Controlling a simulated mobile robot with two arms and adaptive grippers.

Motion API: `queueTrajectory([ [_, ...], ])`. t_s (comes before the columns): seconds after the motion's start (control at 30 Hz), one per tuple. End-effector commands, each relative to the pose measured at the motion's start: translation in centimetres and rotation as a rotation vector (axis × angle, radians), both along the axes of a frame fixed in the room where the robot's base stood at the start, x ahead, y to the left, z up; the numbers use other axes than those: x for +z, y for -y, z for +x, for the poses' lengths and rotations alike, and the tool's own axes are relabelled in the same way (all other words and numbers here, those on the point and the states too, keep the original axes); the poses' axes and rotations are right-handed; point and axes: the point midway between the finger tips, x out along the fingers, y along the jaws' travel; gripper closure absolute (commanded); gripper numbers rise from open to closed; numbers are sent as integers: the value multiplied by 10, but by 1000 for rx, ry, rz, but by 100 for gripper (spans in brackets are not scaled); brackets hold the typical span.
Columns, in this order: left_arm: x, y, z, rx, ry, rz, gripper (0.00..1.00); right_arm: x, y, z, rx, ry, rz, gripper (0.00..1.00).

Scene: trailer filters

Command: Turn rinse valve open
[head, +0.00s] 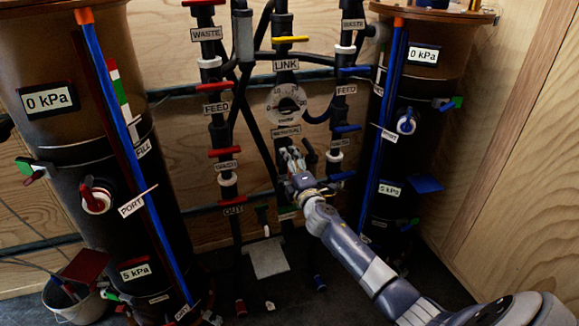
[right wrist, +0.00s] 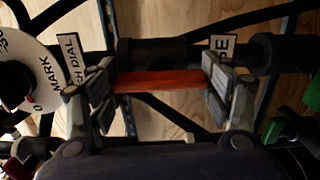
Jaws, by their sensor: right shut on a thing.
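My right gripper (head: 291,156) reaches the middle pipe just below the round dial (head: 286,103) in the head view. In the right wrist view it (right wrist: 160,88) is shut on an orange-red valve handle (right wrist: 158,81), with one finger pad at each end. The handle lies roughly parallel to the black pipe (right wrist: 150,52) behind it. A partly hidden label (right wrist: 223,48) ending in E is beside the right finger. The gripper hides the handle in the head view. My left gripper is not in view.
A red-handled pipe column (head: 220,152) stands to the left and a blue-handled one (head: 347,129) to the right. Large dark tanks (head: 95,150) and (head: 420,130) flank them. A yellow handle (head: 291,39) is above the dial. A bucket (head: 75,305) stands at lower left.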

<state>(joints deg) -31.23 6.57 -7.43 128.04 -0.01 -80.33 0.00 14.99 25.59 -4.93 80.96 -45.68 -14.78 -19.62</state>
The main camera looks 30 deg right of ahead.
Motion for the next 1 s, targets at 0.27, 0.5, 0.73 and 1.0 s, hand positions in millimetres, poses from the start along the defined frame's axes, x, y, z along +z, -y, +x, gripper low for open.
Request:
queueTrajectory([
  [0.27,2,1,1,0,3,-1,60,0,0,0,0,-2,-4,7],
  [0.5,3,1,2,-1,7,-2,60,0,0,0,0,0,-2,7],
  [0.73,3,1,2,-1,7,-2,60,-1,-3,-13,1,-1,-3,7],
  [1.0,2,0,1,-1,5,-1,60,-2,-15,-60,2,-4,-2,7],
])
